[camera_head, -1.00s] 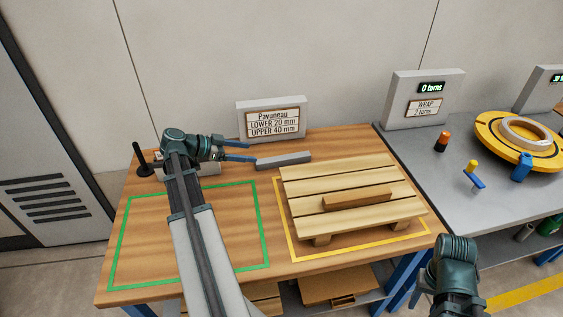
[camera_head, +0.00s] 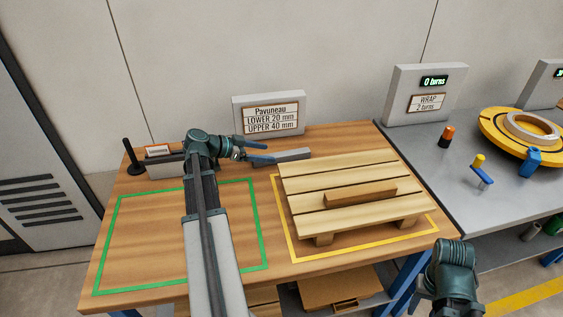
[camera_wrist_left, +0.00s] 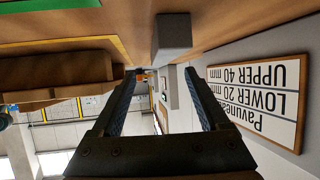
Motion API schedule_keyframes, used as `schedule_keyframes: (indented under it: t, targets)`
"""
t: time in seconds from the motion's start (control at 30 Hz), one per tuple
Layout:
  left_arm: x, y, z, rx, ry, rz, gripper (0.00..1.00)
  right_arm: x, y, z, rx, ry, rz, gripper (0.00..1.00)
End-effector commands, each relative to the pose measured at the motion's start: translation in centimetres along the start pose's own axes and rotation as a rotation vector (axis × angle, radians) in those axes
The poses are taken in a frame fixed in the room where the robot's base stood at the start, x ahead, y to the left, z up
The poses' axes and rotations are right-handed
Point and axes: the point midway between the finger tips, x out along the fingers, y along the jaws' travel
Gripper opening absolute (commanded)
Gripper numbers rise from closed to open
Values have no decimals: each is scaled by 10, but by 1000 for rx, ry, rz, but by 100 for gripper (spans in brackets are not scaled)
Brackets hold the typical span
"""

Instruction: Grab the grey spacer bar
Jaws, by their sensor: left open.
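The grey spacer bar (camera_head: 284,155) lies on the wooden table behind the slatted pallet in the head view. It also shows in the left wrist view (camera_wrist_left: 173,38), just beyond and between the fingertips. My left gripper (camera_head: 270,152) is open and empty, its blue fingers pointing right at the bar's left end. In the left wrist view its fingers (camera_wrist_left: 160,73) stand apart with a gap between them. Whether a finger touches the bar I cannot tell. My right arm shows at the lower right, but its fingers do not.
The pallet (camera_head: 310,172) with a brown wooden block (camera_head: 345,195) stands in front of the bar. A sign (camera_head: 270,115) stands close behind it. A green-outlined area (camera_head: 125,240) on the left is bare. A grey bench (camera_head: 430,165) holds a yellow turntable (camera_head: 492,127).

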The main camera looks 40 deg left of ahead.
Motion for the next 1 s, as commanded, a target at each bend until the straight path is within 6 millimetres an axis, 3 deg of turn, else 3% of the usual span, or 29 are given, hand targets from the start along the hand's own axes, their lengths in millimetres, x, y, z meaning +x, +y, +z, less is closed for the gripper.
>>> schedule_keyframes:
  t: [0.37,0.7,0.93,1.0]
  targets:
    - [12,-1,1,1,0,0,78,6,-1,0,0,0,0,50]
    - [56,-4,3,1,0,2,78,27,-3,-2,0,0,0,50]
    - [58,-4,1,0,0,0,78,26,-2,-2,0,0,0,50]
    - [58,-4,1,0,0,0,69,26,-2,-2,0,0,0,50]
